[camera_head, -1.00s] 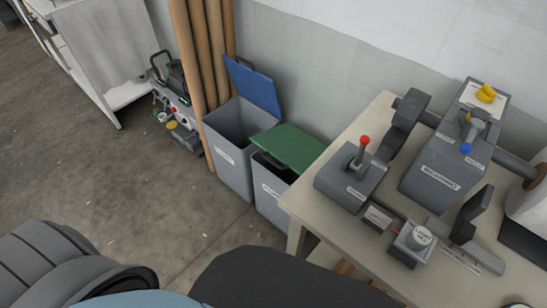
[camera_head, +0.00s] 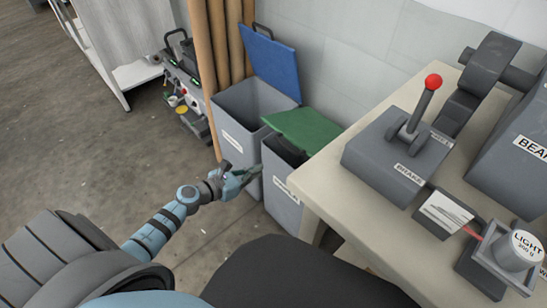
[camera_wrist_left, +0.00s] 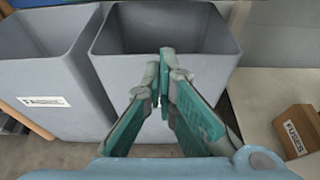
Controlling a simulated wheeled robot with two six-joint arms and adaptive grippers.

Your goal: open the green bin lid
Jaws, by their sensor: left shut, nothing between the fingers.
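The green lid (camera_head: 305,131) sits over the grey bin (camera_head: 281,196) beside the table. Its front edge stands off the rim, and a dark opening shows beneath it. In the left wrist view this bin (camera_wrist_left: 215,35) shows its hollow inside, and the green lid is out of that picture. My left gripper (camera_head: 250,174) is in front of the two bins, near the green-lidded bin's left front edge. Its teal fingers (camera_wrist_left: 165,85) are shut and empty, pointing toward the bin. Whether they touch it I cannot tell. My right gripper is not in view.
A grey bin with a raised blue lid (camera_head: 270,62) stands to the left. The table (camera_head: 335,178) with a red-knobbed lever (camera_head: 432,82) is close on the right. Brown rolls (camera_head: 215,45) lean behind. A fuses box (camera_wrist_left: 296,130) is at right. Floor in front is clear.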

